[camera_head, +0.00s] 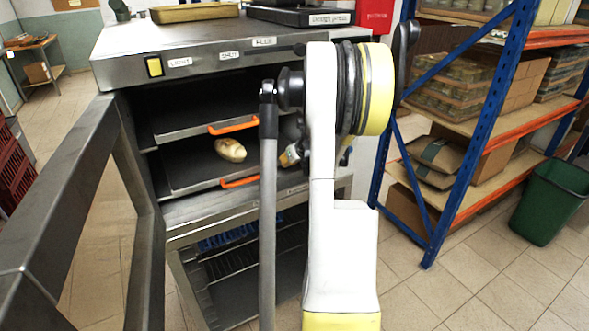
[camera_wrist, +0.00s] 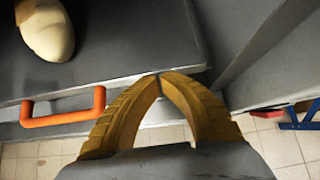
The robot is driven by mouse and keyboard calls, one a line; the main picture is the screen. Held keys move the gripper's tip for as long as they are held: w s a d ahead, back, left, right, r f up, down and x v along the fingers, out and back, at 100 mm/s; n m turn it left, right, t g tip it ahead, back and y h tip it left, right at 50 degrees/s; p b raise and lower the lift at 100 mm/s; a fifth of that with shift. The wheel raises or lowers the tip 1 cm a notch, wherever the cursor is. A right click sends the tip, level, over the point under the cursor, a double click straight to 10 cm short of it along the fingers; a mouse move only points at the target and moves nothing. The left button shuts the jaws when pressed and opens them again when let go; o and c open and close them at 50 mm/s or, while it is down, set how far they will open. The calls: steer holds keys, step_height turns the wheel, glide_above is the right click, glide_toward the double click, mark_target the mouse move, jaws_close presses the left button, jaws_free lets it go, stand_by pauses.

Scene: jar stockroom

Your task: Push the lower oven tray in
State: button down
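The lower oven tray (camera_head: 190,178) is a dark grey sheet with an orange handle (camera_head: 240,182) on its front edge. It appears to stick out of the oven a little. A pale bread loaf (camera_head: 230,150) lies on it. In the wrist view the tray (camera_wrist: 130,60), its handle (camera_wrist: 65,119) and the loaf (camera_wrist: 46,28) show at the left. My gripper (camera_wrist: 160,76) has its yellow-brown fingertips together with nothing between them. They are at the tray's front edge, right of the handle; contact is unclear. My arm partly hides the gripper in the head view.
The upper tray (camera_head: 180,118) with its orange handle sits above. The oven door (camera_head: 72,180) stands open at the left. A blue-framed shelf (camera_head: 472,130) with boxes and a green bin (camera_head: 549,200) stand at the right. Tiled floor is clear in front of the shelf.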

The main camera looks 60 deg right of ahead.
steer(key=shift+w+d, duration=0.5)
steer(key=shift+w, duration=0.3)
steer(key=shift+w+d, duration=0.45)
steer(key=shift+w, duration=0.3)
